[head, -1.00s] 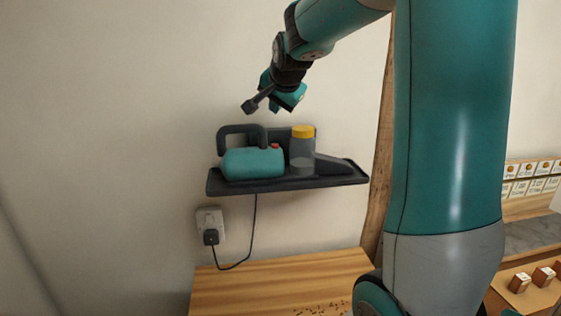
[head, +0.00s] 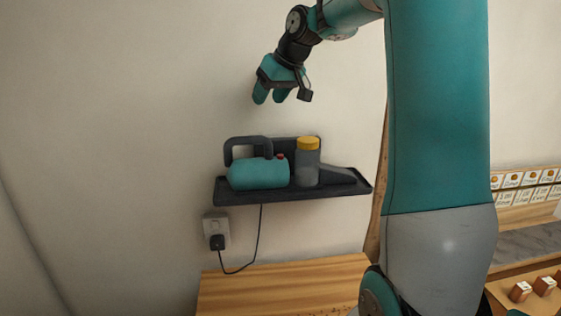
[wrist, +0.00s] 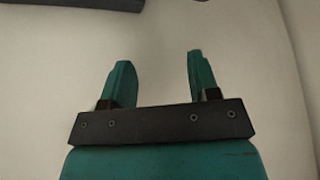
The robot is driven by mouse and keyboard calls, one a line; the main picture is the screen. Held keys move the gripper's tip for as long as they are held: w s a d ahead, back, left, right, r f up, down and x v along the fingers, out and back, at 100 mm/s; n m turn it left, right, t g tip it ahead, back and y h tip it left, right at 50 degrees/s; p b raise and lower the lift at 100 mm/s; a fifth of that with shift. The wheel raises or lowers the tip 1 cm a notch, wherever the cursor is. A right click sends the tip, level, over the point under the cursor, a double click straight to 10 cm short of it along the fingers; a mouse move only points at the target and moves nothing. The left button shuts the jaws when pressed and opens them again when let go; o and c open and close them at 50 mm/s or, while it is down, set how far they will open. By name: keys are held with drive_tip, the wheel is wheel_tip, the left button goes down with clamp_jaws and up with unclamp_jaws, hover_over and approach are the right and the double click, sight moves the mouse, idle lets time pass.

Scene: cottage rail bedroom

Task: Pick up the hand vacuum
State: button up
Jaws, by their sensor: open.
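The hand vacuum (head: 258,174) rests on a dark wall shelf (head: 290,195). It has a teal body, a dark loop handle on top, a small red button and a grey nozzle pointing right. A grey jar with a yellow lid (head: 307,165) stands in front of or against its middle and hides part of it. My gripper (head: 270,97) is above the shelf, pointing down, open and empty, clear of the vacuum. In the wrist view its two teal fingers (wrist: 158,75) are apart with only wall between them. A dark edge at the top left there cannot be identified surely.
A wall socket (head: 216,230) with a plug and black cable hangs below the shelf. A wooden surface (head: 285,285) lies beneath. A wooden post stands right of the shelf, partly behind my arm. The wall above and left of the shelf is clear.

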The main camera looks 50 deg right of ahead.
drive_tip(key=s+d+r+n+g+y+p, duration=0.1)
drive_tip(key=s+r+n+g+y+p, duration=0.2)
drive_tip(key=n, duration=0.7)
drive_tip(key=n+h+b, duration=0.1)
drive_tip(key=n, duration=0.1)
approach(256, 139)
drive_tip(key=shift+t, duration=0.3)
drive_tip(key=x, duration=0.2)
drive_tip(key=d+x, duration=0.1)
drive_tip(key=x, duration=0.2)
drive_tip(key=shift+w+f, duration=0.15)
drive_tip(key=shift+f, duration=0.2)
drive_tip(key=shift+p+x, duration=1.2)
drive_tip(key=shift+x, duration=1.45)
drive_tip(key=shift+a, duration=0.15)
drive_tip(key=c, duration=1)
drive_tip(key=shift+r, duration=0.1)
clamp_jaws()
drive_tip(key=shift+r, duration=0.1)
